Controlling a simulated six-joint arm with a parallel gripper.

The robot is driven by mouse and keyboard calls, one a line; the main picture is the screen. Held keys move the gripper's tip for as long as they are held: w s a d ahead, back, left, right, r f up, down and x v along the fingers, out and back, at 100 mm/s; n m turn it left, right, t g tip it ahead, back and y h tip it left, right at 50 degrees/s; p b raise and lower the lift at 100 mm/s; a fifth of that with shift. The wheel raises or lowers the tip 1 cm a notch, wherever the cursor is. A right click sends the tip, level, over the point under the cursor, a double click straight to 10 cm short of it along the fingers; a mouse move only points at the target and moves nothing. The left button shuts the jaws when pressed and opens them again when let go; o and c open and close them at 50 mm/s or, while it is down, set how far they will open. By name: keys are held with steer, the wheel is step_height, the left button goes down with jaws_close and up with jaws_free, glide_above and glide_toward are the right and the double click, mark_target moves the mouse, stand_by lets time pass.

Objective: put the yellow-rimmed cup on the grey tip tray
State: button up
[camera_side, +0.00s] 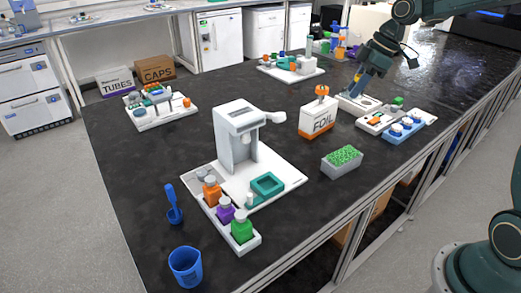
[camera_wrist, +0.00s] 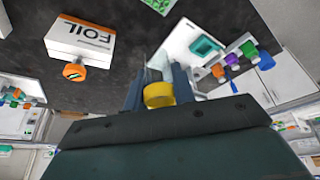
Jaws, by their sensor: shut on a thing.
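My gripper (camera_side: 356,88) is at the far right of the bench in the side view, pointing down over a small pale tray (camera_side: 346,102). In the side view I cannot make out the cup at the fingertips. A grey box with green tips (camera_side: 347,172), which looks like the grey tip tray, stands nearer the camera. Its green tips (camera_wrist: 157,5) show at the top edge of the wrist view.
A tray with blue-topped items (camera_side: 405,128) is to the right. A white machine (camera_side: 238,135) and coloured bottles (camera_side: 225,210) are left. Dark bench around the grey box is clear.

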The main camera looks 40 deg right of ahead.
mark_target(336, 156)
step_height(336, 156, down, 20)
steer(key=shift+f, duration=0.1)
stand_by(1.0)
steer(key=shift+f, duration=0.1)
steer(key=o, duration=1)
steer(key=shift+c, duration=0.2)
steer(key=v, duration=1.2)
steer(key=shift+r, duration=0.2)
steer(key=shift+a, duration=0.1)
